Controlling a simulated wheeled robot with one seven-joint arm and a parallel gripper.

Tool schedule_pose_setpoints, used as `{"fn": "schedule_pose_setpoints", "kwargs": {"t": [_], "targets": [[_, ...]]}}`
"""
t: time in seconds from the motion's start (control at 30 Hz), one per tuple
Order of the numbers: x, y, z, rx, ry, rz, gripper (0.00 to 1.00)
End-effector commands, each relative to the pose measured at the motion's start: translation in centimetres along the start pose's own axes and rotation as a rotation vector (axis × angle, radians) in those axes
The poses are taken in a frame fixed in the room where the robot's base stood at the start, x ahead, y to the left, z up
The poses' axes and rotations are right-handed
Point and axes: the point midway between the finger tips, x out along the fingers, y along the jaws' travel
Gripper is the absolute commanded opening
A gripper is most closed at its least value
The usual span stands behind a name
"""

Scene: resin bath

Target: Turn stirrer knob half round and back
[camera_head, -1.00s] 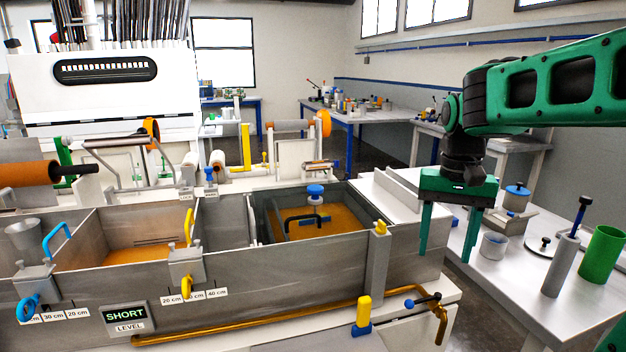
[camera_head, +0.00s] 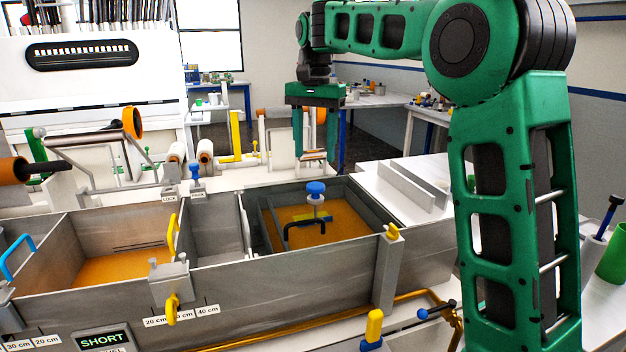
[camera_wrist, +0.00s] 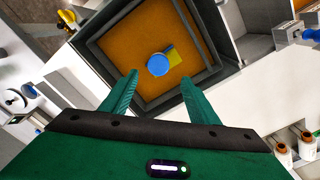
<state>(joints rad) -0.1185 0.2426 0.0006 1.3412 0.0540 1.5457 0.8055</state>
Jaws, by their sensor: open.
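The stirrer knob (camera_head: 316,188) is a round blue cap on a pale stem above the dark-walled right compartment of the resin bath (camera_head: 340,250). My gripper (camera_head: 315,158) is open and empty, with its green fingers pointing down. In the head view it appears above the knob, near the back edge of that compartment. In the wrist view the knob (camera_wrist: 158,65) shows from above, between and slightly beyond the fingertips (camera_wrist: 159,76). The fingers appear apart from the knob. The knob's lower stem is not clear.
Orange resin (camera_head: 345,220) lies in the compartment, with a black bent handle (camera_head: 300,232) and a small yellow piece (camera_wrist: 174,56) near the knob. A yellow-topped post (camera_head: 388,265) stands at the front right corner. A blue-knobbed fixture (camera_head: 195,180) stands behind the bath.

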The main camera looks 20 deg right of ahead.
Motion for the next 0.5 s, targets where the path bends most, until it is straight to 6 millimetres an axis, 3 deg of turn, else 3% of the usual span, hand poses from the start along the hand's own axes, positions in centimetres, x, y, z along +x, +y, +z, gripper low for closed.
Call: {"fn": "schedule_pose_setpoints", "kwargs": {"t": [0.3, 0.5], "targets": [[5.7, 0.4, -0.2, 0.005, -0.001, 0.002, 0.55], [7.8, 0.4, -0.3, 0.005, -0.001, 0.001, 0.55]]}}
